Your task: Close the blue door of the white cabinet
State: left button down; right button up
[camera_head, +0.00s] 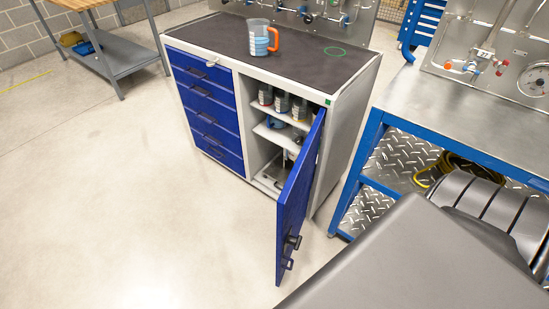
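The white cabinet (342,128) stands in the upper middle of the head view, with a column of blue drawers (209,100) on its left side. Its blue door (297,208) is hinged at the right edge and stands wide open, swung out toward me. A dark handle (291,242) sits low near the door's free edge. Inside the open compartment are white shelves (272,135) with several small containers. Neither of my grippers shows. A dark grey part of my own body covers the lower right and hides the floor there.
A clear measuring jug (258,38) with an orange handle stands on the cabinet's dark top. A blue-framed workbench (450,112) with a gauge panel is close on the right. A grey bench (122,56) stands at the upper left. The floor (130,200) in front and left is clear.

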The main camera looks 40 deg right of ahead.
aim_at(293, 204)
jog(key=k, duration=1.05)
jog(key=z, duration=1.2)
jog(key=i, duration=0.5)
jog(key=u, duration=0.05)
